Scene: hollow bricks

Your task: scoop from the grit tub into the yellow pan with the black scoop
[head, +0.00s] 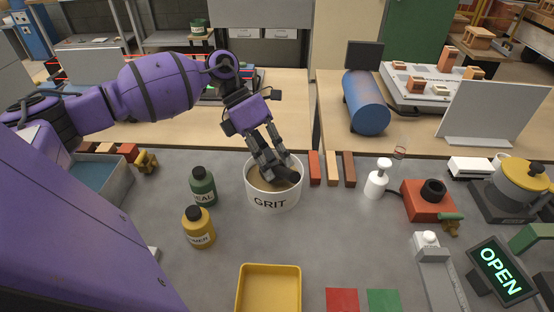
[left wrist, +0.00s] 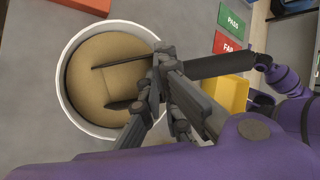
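The grit tub (head: 260,201) is a round white tub marked GRIT, holding tan grit, in the middle of the counter. My left gripper (head: 271,166) points down into its opening. It is shut on the black scoop (head: 288,175), whose dark handle (left wrist: 222,65) sticks out from the fingers in the left wrist view. Two thin dark edges lie in the grit there, seemingly the scoop's sides; the rest of its bowl is hidden by grit and fingers. The yellow pan (head: 269,268) stands empty at the front, apart from the tub, and partly shows in the left wrist view (left wrist: 232,92).
A green bottle (head: 203,188) and a yellow bottle (head: 198,229) stand left of the tub. Several small bricks (head: 331,168) and a white pump bottle (head: 377,180) are to its right. Red (head: 342,300) and green (head: 383,300) mats lie right of the pan. Counter between tub and pan is clear.

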